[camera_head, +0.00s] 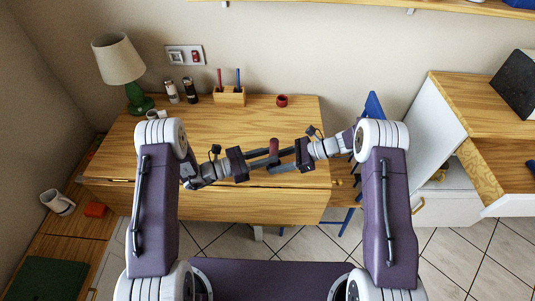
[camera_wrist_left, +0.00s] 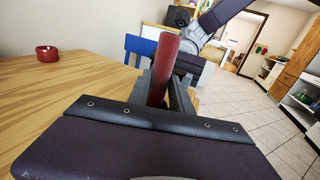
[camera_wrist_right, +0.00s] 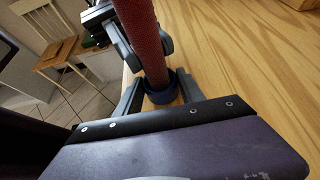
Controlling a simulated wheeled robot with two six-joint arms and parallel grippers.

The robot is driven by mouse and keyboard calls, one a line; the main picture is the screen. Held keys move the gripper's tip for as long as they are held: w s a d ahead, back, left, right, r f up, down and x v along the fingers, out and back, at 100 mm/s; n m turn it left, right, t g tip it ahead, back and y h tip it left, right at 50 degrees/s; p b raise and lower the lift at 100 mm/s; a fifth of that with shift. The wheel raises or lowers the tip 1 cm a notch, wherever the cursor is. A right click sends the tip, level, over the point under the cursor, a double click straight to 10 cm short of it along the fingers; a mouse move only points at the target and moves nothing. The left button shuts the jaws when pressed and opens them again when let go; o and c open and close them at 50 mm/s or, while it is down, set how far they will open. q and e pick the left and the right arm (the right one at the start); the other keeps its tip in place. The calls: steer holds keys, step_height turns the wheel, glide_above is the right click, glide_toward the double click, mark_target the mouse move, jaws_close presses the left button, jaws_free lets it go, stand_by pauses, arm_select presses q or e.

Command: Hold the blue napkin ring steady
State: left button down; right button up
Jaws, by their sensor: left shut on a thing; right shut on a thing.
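The dark blue napkin ring (camera_wrist_right: 162,91) sits between the fingers of my right gripper (camera_wrist_right: 158,96), which is shut on it. A dark red roll, like a rolled napkin (camera_wrist_right: 141,35), stands above it with its lower end at the ring's opening; I cannot tell how deep it goes. My left gripper (camera_head: 268,159) is shut on this roll, which also shows in the left wrist view (camera_wrist_left: 163,68) and, nearly upright, in the head view (camera_head: 274,146). My right gripper also shows in the head view (camera_head: 283,163). The ring is hidden in the head and left wrist views.
Both grippers are over the front part of the wooden table (camera_head: 215,125). A red ring (camera_head: 282,101) lies at the back of the table, beside a wooden holder (camera_head: 229,97). A lamp (camera_head: 120,65) and two shakers stand back left. A blue chair (camera_head: 373,107) is at the right.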

arm_select(q)
steer(key=shift+f, duration=0.65)
steer(key=c, duration=1.1)
jaws_free()
steer(key=v, duration=1.2)
steer(key=shift+f, duration=0.1)
arm_select(e)
steer(key=o, duration=1.3)
